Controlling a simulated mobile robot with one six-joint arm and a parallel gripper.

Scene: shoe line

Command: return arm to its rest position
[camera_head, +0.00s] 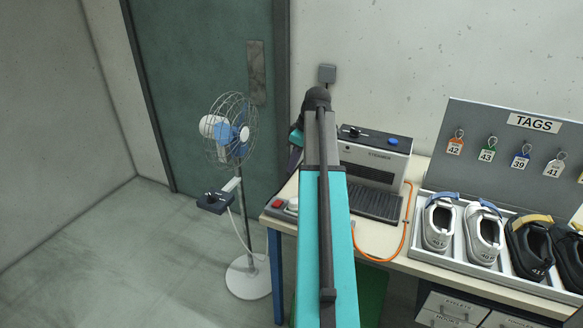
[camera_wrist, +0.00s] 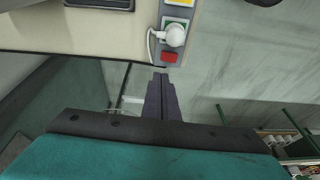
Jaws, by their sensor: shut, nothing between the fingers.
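My arm (camera_head: 328,240) stretches up the middle of the head view, its elbow in front of the grey machine. My gripper (camera_head: 294,158) shows partly beside the arm, over the left end of the bench; the arm hides the rest. In the wrist view my gripper (camera_wrist: 160,76) has its two dark purple fingers together with nothing between them. I cannot tell the gap between the tips and the panel.
The bench (camera_head: 385,240) carries a grey machine (camera_head: 375,155), an orange cable (camera_head: 405,225) and a tray (camera_head: 455,262) of several shoes. A tag board (camera_head: 500,150) stands behind the shoes. A white-and-blue fan (camera_head: 229,130) stands left of the bench. The floor at left is clear.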

